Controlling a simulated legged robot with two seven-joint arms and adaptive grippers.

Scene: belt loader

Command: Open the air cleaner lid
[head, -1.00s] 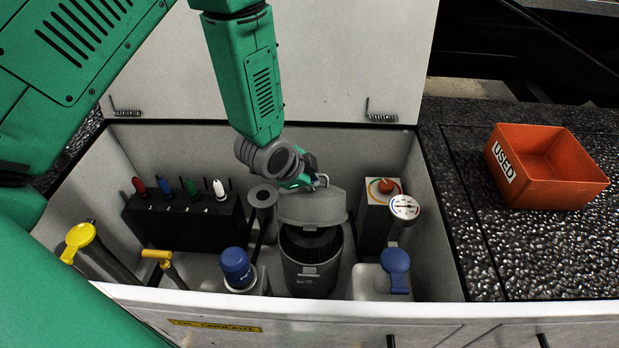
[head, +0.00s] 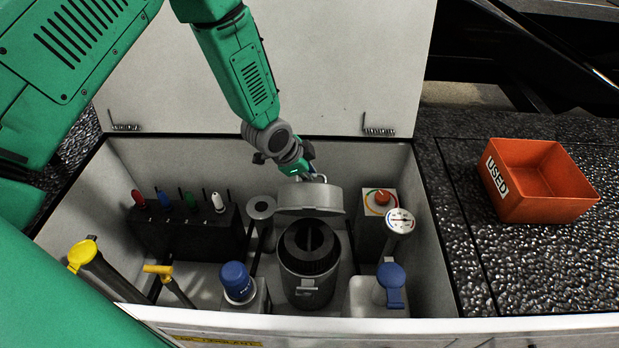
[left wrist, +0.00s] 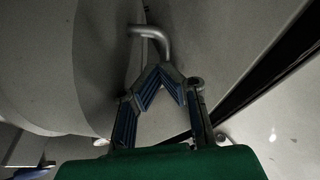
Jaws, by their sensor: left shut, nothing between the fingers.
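The air cleaner (head: 308,274) is a dark grey cylinder standing in the open compartment, with a ribbed black filter (head: 311,246) showing inside its top. Its grey lid (head: 309,198) is raised and tilted up at the back, clear of the opening. My left gripper (head: 318,178) is behind the lid's upper edge, partly hidden. In the left wrist view its fingertips (left wrist: 160,72) are together and empty, just below a bent grey bar (left wrist: 150,35). A large grey rounded surface fills the left of that view. My right gripper is not in view.
A black rack (head: 190,230) with coloured handles stands left. A blue-capped bottle (head: 238,282), a yellow-capped tube (head: 88,257), a yellow T-handle (head: 160,270), a gauge (head: 400,221) and a blue-capped container (head: 391,283) surround the cleaner. An orange bin (head: 540,185) sits outside, right.

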